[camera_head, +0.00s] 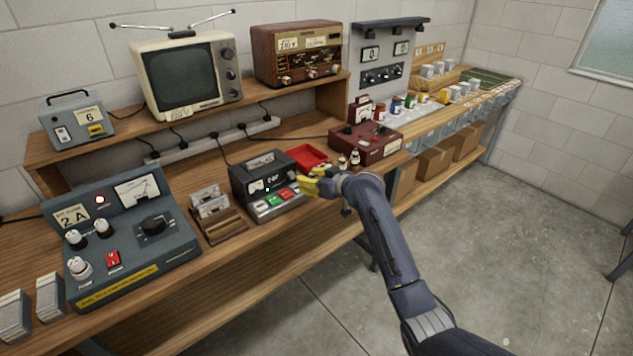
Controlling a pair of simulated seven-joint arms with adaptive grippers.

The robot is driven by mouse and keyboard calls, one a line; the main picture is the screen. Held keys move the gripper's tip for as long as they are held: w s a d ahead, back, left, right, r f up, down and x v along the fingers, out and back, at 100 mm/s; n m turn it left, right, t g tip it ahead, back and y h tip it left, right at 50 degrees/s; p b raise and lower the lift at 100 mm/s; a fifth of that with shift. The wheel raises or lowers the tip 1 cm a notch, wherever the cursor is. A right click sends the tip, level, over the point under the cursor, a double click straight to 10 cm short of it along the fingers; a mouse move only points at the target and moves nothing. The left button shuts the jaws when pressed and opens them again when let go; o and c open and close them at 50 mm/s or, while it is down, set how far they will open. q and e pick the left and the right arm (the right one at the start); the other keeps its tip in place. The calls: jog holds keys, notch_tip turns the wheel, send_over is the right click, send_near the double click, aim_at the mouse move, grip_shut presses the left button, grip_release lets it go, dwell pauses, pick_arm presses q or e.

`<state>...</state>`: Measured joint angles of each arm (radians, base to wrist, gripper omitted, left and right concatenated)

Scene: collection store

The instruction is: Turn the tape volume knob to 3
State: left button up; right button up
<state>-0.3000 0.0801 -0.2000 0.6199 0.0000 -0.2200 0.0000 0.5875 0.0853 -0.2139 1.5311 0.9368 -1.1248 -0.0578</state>
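The dark tape player (247,181) stands on the bench, with a small display reading and a row of white, green and red buttons along its front. I cannot make out its volume knob or the knob's setting; the right end of the player is partly behind my gripper. My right gripper (315,184), with yellow fingers, is at the player's right front corner. Its fingers are too small and overlapped to tell whether they are open, shut, or touching the player. My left gripper is out of view.
A red tray (309,154) lies behind my gripper, and a maroon box (372,148) stands to the right. A cassette rack (222,226) and a grey meter unit (130,240) stand left of the player. A shelf (190,120) with a television (187,73) overhangs behind.

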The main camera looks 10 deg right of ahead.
jog(key=shift+v, duration=1.7)
jog(key=s+d+f+m+g+h, duration=0.1)
jog(key=s+d+f, duration=0.1)
jog(key=f, duration=0.8)
jog(key=s+d+f+m+h, duration=0.1)
jog(key=s+d+f, duration=0.1)
jog(key=f, duration=0.7)
jog(key=s+d+f+m+g+h, duration=0.1)
jog(key=s+d+f, duration=0.1)
jog(key=f, duration=0.8)
jog(key=s+d+f+m+g+h, duration=0.1)
jog(key=s+d+f, duration=0.1)
jog(key=s+f, duration=0.7)
jog(key=s+d+f+g+h, duration=0.2)
jog(key=s+f, duration=0.5)
jog(key=f, duration=0.5)
jog(key=s+d+f+g, duration=0.1)
jog(key=s+f, duration=0.6)
jog(key=s, duration=0.9)
jog(key=s+d+f+g+h, duration=0.1)
jog(key=s+f, duration=0.6)
jog(key=s, duration=1)
jog(key=s+d+f+n+g, duration=0.1)
jog(key=s+d+f, duration=0.3)
jog(key=s, duration=1.3)
notch_tip(320, 180, down, 3)
jog(key=shift+s+f+g+h, duration=0.15)
jog(key=shift+f+g+h, duration=0.2)
jog(key=shift+g, duration=0.55)
